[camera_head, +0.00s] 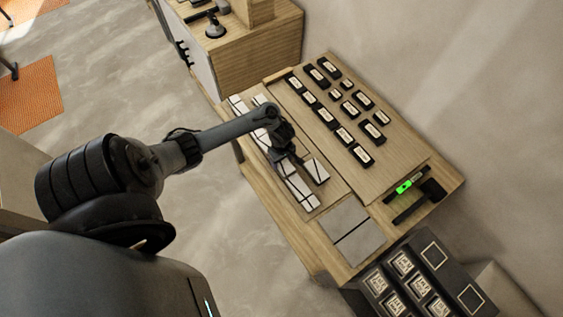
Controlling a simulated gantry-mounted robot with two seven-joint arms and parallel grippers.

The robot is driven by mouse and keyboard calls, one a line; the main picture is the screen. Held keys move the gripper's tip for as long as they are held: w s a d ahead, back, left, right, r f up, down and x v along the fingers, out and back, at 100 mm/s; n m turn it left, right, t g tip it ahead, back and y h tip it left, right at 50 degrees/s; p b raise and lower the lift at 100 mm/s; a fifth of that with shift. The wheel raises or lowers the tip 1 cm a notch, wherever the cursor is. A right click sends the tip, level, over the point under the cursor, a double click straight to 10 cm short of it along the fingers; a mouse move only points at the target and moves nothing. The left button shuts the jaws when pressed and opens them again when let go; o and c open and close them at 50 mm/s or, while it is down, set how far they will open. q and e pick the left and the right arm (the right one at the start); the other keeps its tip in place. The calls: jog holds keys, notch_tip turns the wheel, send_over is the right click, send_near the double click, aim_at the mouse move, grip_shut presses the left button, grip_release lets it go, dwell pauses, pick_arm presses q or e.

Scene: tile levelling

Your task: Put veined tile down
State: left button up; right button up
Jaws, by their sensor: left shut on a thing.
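My left gripper (300,160) reaches over the wooden table from the left. It is shut on a pale tile, most likely the veined tile (317,171), at its fingertips. The veining is too small to make out, and the gripper hides part of the tile's near edge. I cannot tell whether the tile touches the board or hangs just above it. My right gripper is not in view.
Several dark blocks with pale labels (326,116) stand on a raised panel to the right. A green-lit level (404,186) and grey plates (344,220) lie towards the front. A black case (436,254) stands at the front corner. A wooden cabinet (262,55) is behind.

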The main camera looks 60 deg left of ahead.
pick_arm(q)
jog(key=shift+f, duration=0.65)
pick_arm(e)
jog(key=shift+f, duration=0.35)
pick_arm(q)
jog(key=shift+f, duration=0.15)
jog(key=o, duration=1.1)
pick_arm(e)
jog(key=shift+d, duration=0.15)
